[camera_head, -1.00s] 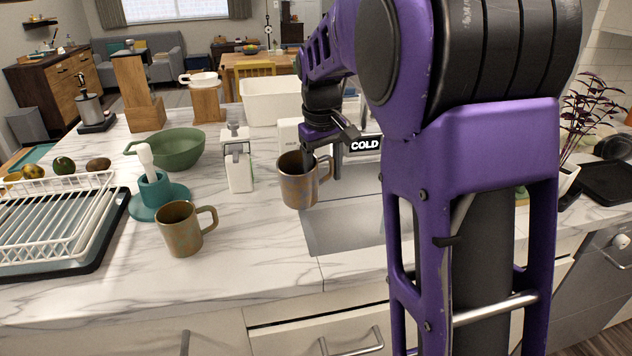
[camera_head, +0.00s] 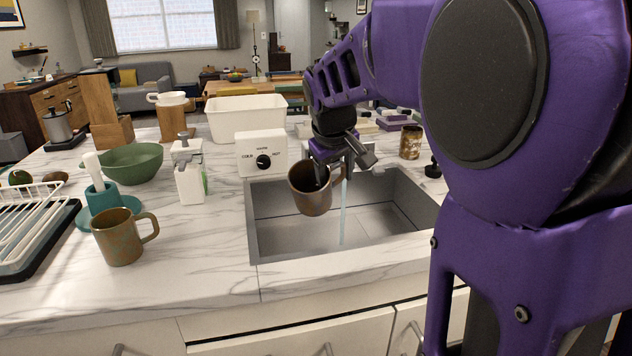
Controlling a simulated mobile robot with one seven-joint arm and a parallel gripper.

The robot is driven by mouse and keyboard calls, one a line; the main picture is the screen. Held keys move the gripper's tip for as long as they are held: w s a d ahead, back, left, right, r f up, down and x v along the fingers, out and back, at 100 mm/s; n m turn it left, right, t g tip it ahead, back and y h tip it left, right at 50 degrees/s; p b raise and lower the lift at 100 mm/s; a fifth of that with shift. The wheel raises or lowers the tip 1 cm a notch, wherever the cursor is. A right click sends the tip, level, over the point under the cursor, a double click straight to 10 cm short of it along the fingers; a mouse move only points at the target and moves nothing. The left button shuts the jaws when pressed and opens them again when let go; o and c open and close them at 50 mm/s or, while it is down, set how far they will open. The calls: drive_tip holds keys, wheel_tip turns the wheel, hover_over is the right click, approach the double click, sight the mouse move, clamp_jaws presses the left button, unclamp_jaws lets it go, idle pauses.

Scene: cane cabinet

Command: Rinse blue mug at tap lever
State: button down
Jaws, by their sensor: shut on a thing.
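My gripper (camera_head: 328,172) is shut on a brown, blue-tinged mottled mug (camera_head: 308,196) and holds it slightly tilted above the sink (camera_head: 395,222). The mug's inside looks dark. A thin pale-blue stream of water (camera_head: 343,212) falls into the sink just right of the mug; it appears beside the mug, not clearly in it. The tap spout is largely hidden behind my gripper. A white control box with a black knob (camera_head: 264,161), marked COLD and HOT, stands behind the sink's left part. A similar mottled mug (camera_head: 122,238) stands upright on the counter at left; neither looks plainly blue.
A soap dispenser (camera_head: 189,178), a teal brush holder (camera_head: 103,198), a green bowl (camera_head: 134,165) and a white dish rack (camera_head: 25,225) stand left of the sink. A white tub (camera_head: 232,121) is behind the control box. A patterned cup (camera_head: 410,142) stands behind right. The front counter is clear.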

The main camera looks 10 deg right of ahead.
drive_tip(key=shift+w+d, duration=0.2)
drive_tip(key=w+d+f+p, duration=0.2)
drive_tip(key=w+d+p, duration=0.2)
drive_tip(key=w, duration=0.8)
drive_tip(key=shift+w+d+f, duration=0.25)
drive_tip(key=shift+d+f, duration=0.1)
drive_tip(key=shift+d, duration=0.35)
idle(0.3)
drive_tip(key=shift+s+d, duration=0.3)
drive_tip(key=shift+d, duration=0.2)
drive_tip(key=shift+w+a, duration=0.1)
drive_tip(key=shift+w+a+p, duration=0.2)
drive_tip(key=shift+a+p, duration=0.15)
drive_tip(key=shift+a, duration=0.1)
